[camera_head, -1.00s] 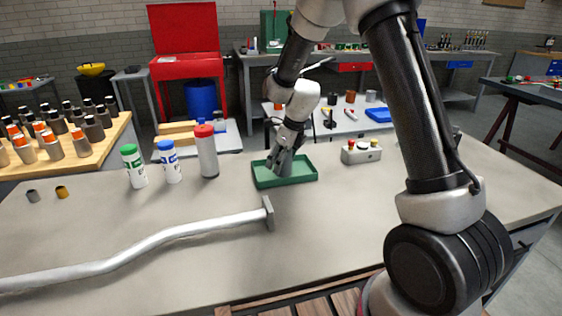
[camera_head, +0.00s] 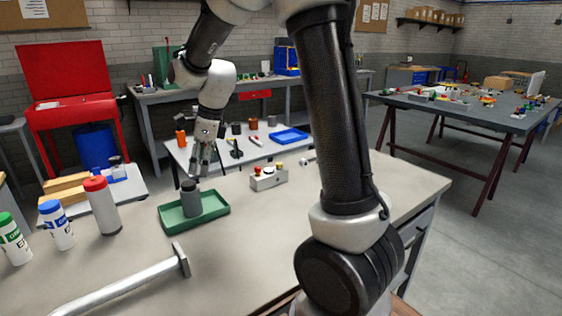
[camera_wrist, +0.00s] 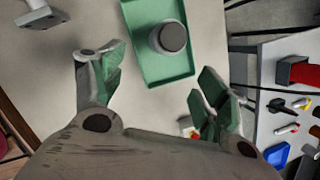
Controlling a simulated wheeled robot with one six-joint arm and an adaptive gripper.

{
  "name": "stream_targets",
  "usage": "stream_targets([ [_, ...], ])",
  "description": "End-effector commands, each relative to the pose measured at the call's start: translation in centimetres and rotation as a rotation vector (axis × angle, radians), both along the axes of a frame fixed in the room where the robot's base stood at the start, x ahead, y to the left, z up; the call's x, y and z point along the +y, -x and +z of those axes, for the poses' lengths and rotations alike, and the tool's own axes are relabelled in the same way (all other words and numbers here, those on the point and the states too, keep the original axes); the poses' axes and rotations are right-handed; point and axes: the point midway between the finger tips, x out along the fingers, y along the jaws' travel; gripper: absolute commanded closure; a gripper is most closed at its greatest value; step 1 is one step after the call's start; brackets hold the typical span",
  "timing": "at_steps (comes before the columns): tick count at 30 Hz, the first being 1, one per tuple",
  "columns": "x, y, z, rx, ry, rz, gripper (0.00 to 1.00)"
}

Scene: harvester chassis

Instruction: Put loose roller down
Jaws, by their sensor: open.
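The loose roller (camera_head: 190,199) is a dark grey cylinder standing upright in the green tray (camera_head: 222,211) on the workbench. In the wrist view the roller (camera_wrist: 170,38) shows from above, inside the tray (camera_wrist: 152,74) and apart from its walls. My gripper (camera_head: 203,168) is above and just behind the tray in the head view. In the wrist view my gripper (camera_wrist: 159,88) has its green-padded fingers spread wide and empty, with the roller beyond the fingertips. Nothing is between the fingers.
A control box (camera_head: 268,178) with buttons stands right of the tray. A red-capped grey bottle (camera_head: 101,205) and blue-capped bottle (camera_head: 57,225) stand left. A bent metal bar (camera_head: 125,284) lies in front. A side table (camera_head: 180,148) stands behind.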

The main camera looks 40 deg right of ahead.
Motion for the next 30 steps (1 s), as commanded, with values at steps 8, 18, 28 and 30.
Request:
stream_targets([
  [8,-6.6,14.2,8.2,-0.229,0.333,0.935,0.26],
  [18,-11.1,27.7,8.5,-0.298,0.696,1.855,0.26],
  [28,-11.5,29.2,8.2,-0.291,0.742,1.988,0.26],
  [30,-11.5,29.2,8.2,-0.291,0.742,1.987,0.26],
])
